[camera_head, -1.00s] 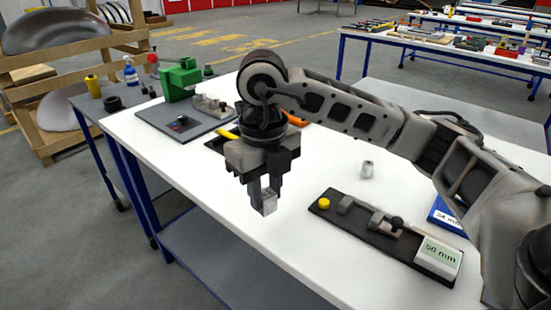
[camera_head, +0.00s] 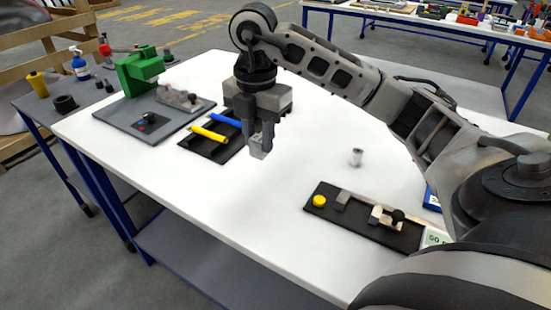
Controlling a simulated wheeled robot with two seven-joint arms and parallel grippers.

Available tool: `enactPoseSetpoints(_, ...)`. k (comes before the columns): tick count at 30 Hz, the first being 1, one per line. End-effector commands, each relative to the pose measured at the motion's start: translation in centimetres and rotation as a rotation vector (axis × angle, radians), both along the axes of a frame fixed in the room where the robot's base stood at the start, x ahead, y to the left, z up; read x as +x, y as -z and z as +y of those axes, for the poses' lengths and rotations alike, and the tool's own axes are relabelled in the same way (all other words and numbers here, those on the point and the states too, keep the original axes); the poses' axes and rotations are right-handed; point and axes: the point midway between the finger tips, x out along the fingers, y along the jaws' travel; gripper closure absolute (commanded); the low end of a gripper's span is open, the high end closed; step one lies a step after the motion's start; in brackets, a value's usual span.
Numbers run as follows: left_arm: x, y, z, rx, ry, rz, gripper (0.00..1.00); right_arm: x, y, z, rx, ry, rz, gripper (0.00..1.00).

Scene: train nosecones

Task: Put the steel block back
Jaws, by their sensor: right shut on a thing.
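My right gripper (camera_head: 262,136) is shut on a small steel block (camera_head: 259,149), which sticks out below the fingertips. It holds the block above the white table, just right of a black tray (camera_head: 187,146) with a yellow-handled and a blue-handled tool in it. A second small metal piece (camera_head: 355,157) stands alone on the table to the right. A black fixture (camera_head: 345,226) with a yellow button (camera_head: 319,201) and metal jaws lies at the front right. My left gripper is out of view.
A grey board (camera_head: 125,122) with a green press (camera_head: 139,70) stands at the left of the white table (camera_head: 230,205). A blue item and a displayed sign are partly hidden by my right arm. The table's middle front is clear.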

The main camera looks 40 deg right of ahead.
Motion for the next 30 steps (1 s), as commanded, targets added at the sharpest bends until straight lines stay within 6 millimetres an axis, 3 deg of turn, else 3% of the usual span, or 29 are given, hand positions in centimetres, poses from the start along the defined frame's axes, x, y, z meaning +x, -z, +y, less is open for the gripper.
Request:
enactPoseSetpoints(2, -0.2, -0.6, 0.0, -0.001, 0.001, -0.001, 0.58, 0.5, 0.8, -2.2, -0.004, 0.007, 0.003, 1.0)
enactPoseSetpoints(9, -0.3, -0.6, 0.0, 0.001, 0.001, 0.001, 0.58, 1.4, 4.8, -4.9, -0.002, 0.0, 0.001, 1.0)
enactPoseSetpoints(14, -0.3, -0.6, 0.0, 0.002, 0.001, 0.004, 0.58, 1.7, 5.7, -5.6, -0.001, -0.002, 0.0, 1.0)
enactPoseSetpoints(22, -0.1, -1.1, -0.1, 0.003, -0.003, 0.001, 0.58, 1.9, 9.1, -6.3, -0.001, -0.002, 0.002, 1.0)
enactPoseSetpoints(30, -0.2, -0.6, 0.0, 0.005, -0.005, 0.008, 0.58, 1.9, 9.6, -6.3, -0.001, -0.003, -0.002, 1.0)
